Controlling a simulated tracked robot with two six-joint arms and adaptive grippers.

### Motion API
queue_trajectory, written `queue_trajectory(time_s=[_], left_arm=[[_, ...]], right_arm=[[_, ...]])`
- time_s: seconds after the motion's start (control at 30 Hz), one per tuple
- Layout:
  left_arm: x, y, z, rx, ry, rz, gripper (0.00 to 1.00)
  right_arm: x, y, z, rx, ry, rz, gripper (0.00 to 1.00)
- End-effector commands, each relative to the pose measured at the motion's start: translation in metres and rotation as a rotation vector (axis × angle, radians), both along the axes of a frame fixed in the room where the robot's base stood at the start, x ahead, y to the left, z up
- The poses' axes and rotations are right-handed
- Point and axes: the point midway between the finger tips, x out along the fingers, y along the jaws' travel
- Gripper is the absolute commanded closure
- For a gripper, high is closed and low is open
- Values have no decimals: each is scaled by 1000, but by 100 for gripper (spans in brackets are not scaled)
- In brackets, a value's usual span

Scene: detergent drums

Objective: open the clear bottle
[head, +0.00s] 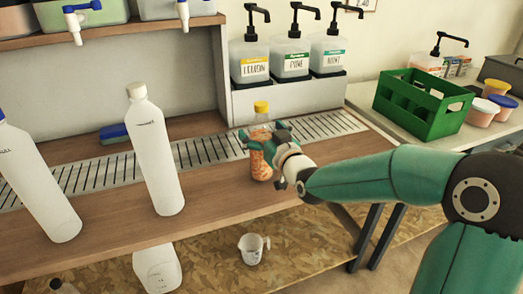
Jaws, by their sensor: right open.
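The clear bottle (261,168) stands upright on the wooden counter, in front of the drain grating. It has a yellow cap (261,107) and orange contents or an orange label. My right gripper (259,140) comes in from the right at the bottle's upper body, below the cap. It is open, with its fingers close to the bottle and hiding part of it; I cannot tell whether they touch it. My left gripper is out of view.
A white bottle (152,150) and a blue-capped white bottle (36,180) stand to the left. Pump dispensers (290,60) stand on the raised shelf behind. A green crate (420,105) is on the right.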

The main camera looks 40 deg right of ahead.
Motion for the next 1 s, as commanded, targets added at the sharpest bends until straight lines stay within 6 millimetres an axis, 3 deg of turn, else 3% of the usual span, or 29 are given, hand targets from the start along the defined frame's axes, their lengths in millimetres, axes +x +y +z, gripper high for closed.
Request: queue_trajectory(time_s=[0.2,0.77,1.0], left_arm=[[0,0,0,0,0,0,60],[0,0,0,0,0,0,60],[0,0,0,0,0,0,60]], right_arm=[[0,0,0,0,0,0,5],[0,0,0,1,0,0,98],[0,0,2,-1,-5,-1,100]])
